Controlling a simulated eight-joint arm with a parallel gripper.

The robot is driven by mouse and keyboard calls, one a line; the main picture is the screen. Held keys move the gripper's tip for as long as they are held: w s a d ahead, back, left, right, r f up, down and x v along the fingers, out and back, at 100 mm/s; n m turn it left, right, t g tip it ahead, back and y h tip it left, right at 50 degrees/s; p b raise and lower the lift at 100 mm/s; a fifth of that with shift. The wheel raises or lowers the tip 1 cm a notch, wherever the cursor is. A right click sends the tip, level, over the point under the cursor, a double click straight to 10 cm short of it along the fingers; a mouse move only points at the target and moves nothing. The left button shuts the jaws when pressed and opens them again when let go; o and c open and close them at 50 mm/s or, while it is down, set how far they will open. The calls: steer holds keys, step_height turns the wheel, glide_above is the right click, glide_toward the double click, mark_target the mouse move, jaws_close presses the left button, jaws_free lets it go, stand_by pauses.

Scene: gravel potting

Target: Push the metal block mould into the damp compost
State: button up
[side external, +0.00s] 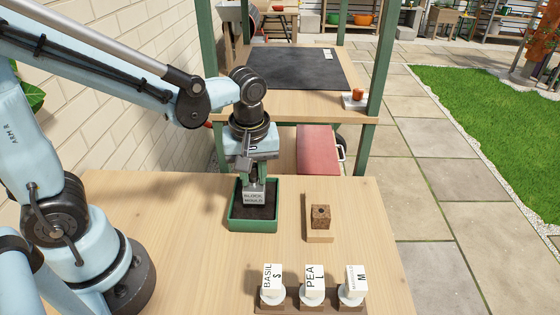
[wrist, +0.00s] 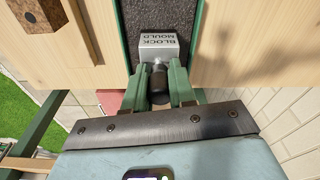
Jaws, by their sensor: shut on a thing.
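The metal block mould (side external: 254,198) is a silver box lettered "BLOCK MOULD". It stands upright at the compost in the green tray (side external: 253,226); how deep it sits in the compost, I cannot tell. My gripper (side external: 254,181) is above it, shut on its dark handle. In the wrist view the mould (wrist: 158,47) shows ahead of the green fingers of my gripper (wrist: 160,88), with the black handle knob between them. Dark compost (wrist: 188,15) fills the tray around the mould.
A soil block (side external: 320,214) with a hole on top sits on a wooden strip (side external: 319,239) right of the tray. A rack (side external: 296,296) with labelled white pots, Basil, Pea and a third, stands at the front. Clear table lies left of the tray.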

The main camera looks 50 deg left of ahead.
steer(key=shift+r, duration=3)
